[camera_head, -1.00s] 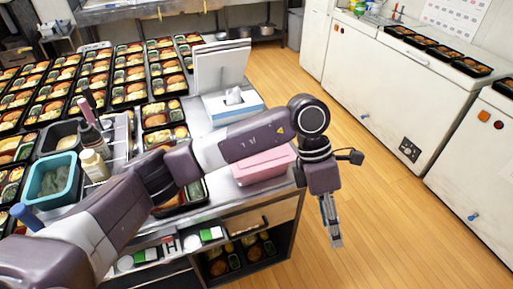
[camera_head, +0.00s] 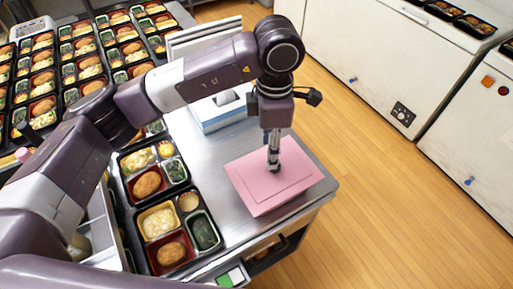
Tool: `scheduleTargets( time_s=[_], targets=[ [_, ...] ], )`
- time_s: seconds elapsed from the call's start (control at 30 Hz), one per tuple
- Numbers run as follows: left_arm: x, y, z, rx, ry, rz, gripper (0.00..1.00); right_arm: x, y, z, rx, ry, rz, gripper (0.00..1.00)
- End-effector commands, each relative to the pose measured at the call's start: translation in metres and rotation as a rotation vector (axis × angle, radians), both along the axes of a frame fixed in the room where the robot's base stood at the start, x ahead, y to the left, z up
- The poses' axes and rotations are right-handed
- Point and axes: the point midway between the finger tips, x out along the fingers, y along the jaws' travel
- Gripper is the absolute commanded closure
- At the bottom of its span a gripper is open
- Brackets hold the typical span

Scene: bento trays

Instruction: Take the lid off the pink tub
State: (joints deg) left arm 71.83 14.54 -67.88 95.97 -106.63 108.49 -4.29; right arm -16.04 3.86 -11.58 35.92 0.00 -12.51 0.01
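The pink tub (camera_head: 298,202) stands near the right corner of the steel counter. Its flat pink lid (camera_head: 247,186) is on top and hides the inside. My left gripper (camera_head: 273,165) points straight down over the middle of the lid, its fingertips at or just above the surface. The fingers look close together, seen narrow; I cannot tell whether they are open, touch the lid or hold anything. My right gripper is not in view.
A blue and white tissue box (camera_head: 216,114) stands behind the tub, with white binders (camera_head: 205,38) beyond. Bento trays (camera_head: 152,181) line the counter left of the tub. Bare steel lies between them. The counter's right edge is close to the tub, with wooden floor (camera_head: 390,200) beyond.

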Motion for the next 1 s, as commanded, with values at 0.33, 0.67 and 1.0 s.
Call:
scheduleTargets(
  time_s=[0.33, 0.67, 1.0],
  targets=[
    [-0.001, -0.003, -0.027, -0.002, 0.005, -0.003, 0.56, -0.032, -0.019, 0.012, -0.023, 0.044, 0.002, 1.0],
    [0.004, -0.009, -0.069, -0.002, 0.005, -0.001, 0.56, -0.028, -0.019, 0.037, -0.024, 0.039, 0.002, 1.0],
    [0.005, -0.009, -0.078, -0.003, 0.0, -0.002, 0.58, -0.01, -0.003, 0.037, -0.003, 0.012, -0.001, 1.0]
  ],
)
